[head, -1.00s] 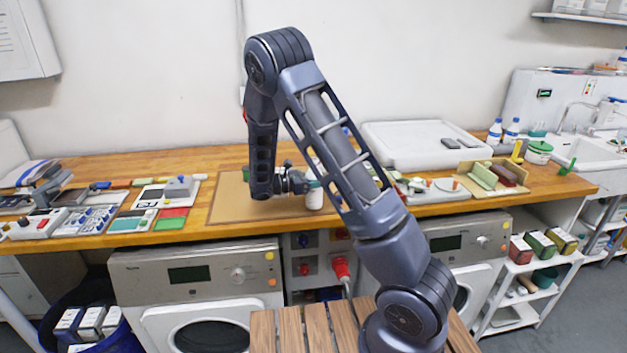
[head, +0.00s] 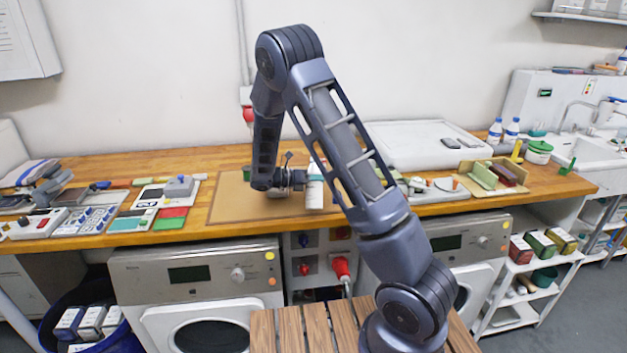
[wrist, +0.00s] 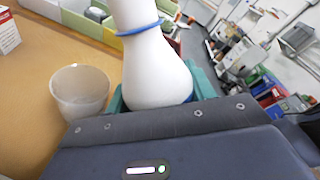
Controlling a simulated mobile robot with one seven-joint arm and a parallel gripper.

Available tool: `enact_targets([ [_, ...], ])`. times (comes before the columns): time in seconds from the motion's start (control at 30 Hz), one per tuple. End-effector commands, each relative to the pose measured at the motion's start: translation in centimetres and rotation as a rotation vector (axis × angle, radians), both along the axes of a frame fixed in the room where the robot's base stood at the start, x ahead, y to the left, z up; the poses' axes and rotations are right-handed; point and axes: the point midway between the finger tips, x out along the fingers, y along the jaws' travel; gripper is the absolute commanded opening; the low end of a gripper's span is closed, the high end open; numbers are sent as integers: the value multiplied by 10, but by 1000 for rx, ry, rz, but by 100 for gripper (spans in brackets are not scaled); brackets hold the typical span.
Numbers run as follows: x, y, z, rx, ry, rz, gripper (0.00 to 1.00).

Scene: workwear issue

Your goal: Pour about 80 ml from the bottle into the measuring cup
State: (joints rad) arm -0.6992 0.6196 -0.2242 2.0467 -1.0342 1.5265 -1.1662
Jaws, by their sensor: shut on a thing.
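The white bottle (head: 315,192) is in my gripper (head: 300,182), above the brown mat on the workbench, and looks roughly upright in the head view. In the wrist view the bottle (wrist: 158,70) has a blue band around its neck and sits between the teal finger pads (wrist: 160,92). The gripper is shut on it. A whitish, open-topped cup (wrist: 80,95) stands on the mat beside the bottle, to its left in the wrist view and apart from it. Its contents and markings cannot be made out. In the head view my gripper largely hides the cup.
The brown mat (head: 235,205) has bare room left of my gripper. Small trays and boxes (wrist: 90,20) stand close behind the cup. A white device (head: 165,192) and coloured blocks (head: 170,218) lie left of the mat. A large white tray (head: 400,145) is at the back right.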

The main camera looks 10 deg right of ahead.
Motion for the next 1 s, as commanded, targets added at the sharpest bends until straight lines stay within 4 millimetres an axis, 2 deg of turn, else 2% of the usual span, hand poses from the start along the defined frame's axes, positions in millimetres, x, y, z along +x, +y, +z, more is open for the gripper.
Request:
enact_targets([
  [0.63, -14, 2, -27, 58, 409, 0, 23],
  [1.0, -17, 2, -24, 80, 560, -1, 23],
])
